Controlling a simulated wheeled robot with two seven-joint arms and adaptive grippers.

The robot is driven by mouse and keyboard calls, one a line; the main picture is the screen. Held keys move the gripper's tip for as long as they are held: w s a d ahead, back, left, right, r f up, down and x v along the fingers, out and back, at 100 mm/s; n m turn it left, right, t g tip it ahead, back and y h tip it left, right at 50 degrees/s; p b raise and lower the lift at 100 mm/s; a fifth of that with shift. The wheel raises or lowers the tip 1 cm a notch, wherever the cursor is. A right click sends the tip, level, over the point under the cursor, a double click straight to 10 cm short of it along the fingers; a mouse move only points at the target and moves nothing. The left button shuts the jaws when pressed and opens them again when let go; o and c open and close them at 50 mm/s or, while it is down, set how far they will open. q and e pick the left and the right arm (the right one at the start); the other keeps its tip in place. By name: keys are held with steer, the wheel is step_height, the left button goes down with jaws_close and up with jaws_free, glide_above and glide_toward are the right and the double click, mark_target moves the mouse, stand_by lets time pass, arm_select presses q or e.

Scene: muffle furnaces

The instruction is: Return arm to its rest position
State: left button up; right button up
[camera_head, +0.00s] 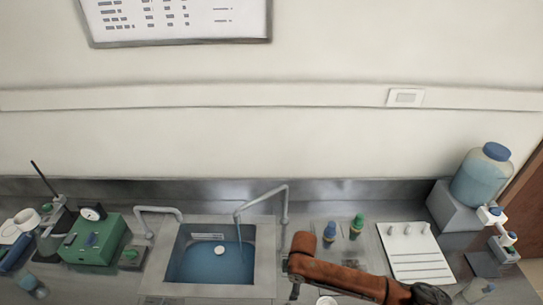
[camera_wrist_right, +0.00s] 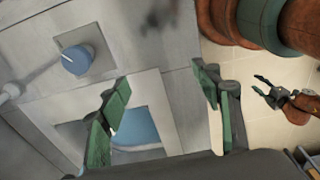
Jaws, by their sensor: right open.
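My right arm, orange-brown, reaches in from the lower right in the head view. Its gripper (camera_head: 293,280) is at the arm's left end, just right of the sink (camera_head: 210,265), and its fingers are small and partly hidden there. In the right wrist view the right gripper (camera_wrist_right: 165,105) has its two green-padded fingers wide apart with nothing between them. Another gripper, my left (camera_wrist_right: 264,88), shows small at the right of that view with its fingers apart above the pale floor. The left arm is not in the head view.
A green device (camera_head: 92,240) stands left of the sink, and a tap (camera_head: 284,215) rises behind it. Two small bottles (camera_head: 356,226), a white tray (camera_head: 412,245) and a large blue-capped jug (camera_head: 480,178) are on the right. A cup (camera_head: 326,300) is near the arm.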

steer(key=s+m+t+y, duration=0.2)
steer(key=s+m+y, duration=0.2)
steer(key=s+m, duration=0.25)
steer(key=s+d+f+m+t+h, duration=0.1)
steer(key=s+d+m+h, duration=0.1)
steer(key=s+d+m, duration=0.5)
steer(key=s+d+f+m+h, duration=0.15)
steer(key=s+d, duration=0.25)
steer(key=d, duration=0.7)
steer(key=s+d+m+t+h, duration=0.1)
steer(key=s+d+m+h, duration=0.15)
steer(key=s+d, duration=0.55)
step_height(320, 180, down, 36)
steer(key=w+g+b, duration=0.1)
steer(key=g+b, duration=0.1)
steer(key=b, duration=0.6)
arm_select(q)
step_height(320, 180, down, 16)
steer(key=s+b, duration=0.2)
steer(key=b, duration=0.6)
arm_select(e)
steer(key=s+f, duration=1)
steer(key=f, duration=0.4)
steer(key=s+f+n+g+y, duration=0.1)
steer(key=s+f, duration=0.9)
steer(key=f, duration=0.4)
steer(key=shift+s+d, duration=0.15)
steer(key=shift+d, duration=0.05)
